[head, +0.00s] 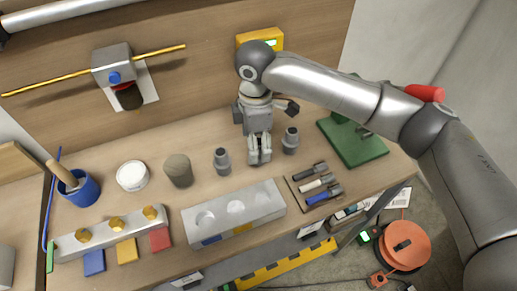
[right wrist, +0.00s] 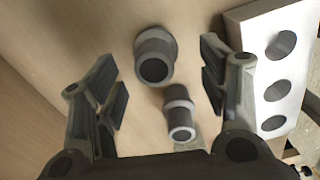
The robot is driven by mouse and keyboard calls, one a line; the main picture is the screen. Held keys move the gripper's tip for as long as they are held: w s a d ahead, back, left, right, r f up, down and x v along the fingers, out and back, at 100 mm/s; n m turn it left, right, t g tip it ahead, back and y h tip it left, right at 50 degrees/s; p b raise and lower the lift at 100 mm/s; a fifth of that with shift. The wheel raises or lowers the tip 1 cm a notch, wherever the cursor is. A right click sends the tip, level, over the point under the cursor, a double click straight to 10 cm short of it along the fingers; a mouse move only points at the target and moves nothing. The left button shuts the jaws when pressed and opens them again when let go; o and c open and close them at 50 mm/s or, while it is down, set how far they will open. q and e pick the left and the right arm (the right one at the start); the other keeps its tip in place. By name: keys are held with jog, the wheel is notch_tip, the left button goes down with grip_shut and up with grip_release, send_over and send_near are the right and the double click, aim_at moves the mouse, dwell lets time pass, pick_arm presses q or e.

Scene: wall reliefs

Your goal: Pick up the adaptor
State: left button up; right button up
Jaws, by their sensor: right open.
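Two grey, stepped, hollow adaptors stand on the wooden bench, one to the left (head: 221,160) and one to the right (head: 290,140) of my right gripper (head: 259,150). The task does not say which is meant. In the right wrist view, my right gripper (right wrist: 163,85) is open with nothing held. There, one adaptor (right wrist: 155,55) shows between the spread fingers near the top, and the other (right wrist: 180,113) shows lower, near the palm; neither is touched, as far as I can see. My left gripper is not in view.
A pale block with round holes (head: 262,203) lies in front, also in the right wrist view (right wrist: 280,65). A brownish cylinder (head: 178,171) and white cup (head: 132,176) stand left. A green stand (head: 360,150) and small tool tray (head: 297,198) lie right.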

aim_at(259, 150)
jog(key=f, duration=0.1)
jog(key=f+p, duration=0.1)
jog(key=f, duration=0.2)
jog(key=shift+w+d+f, duration=0.2)
jog(key=shift+w+d, duration=0.05)
jog(key=shift+d, duration=0.15)
jog(key=shift+f, duration=0.3)
jog(key=shift+c, duration=0.6)
jog(key=c, duration=1)
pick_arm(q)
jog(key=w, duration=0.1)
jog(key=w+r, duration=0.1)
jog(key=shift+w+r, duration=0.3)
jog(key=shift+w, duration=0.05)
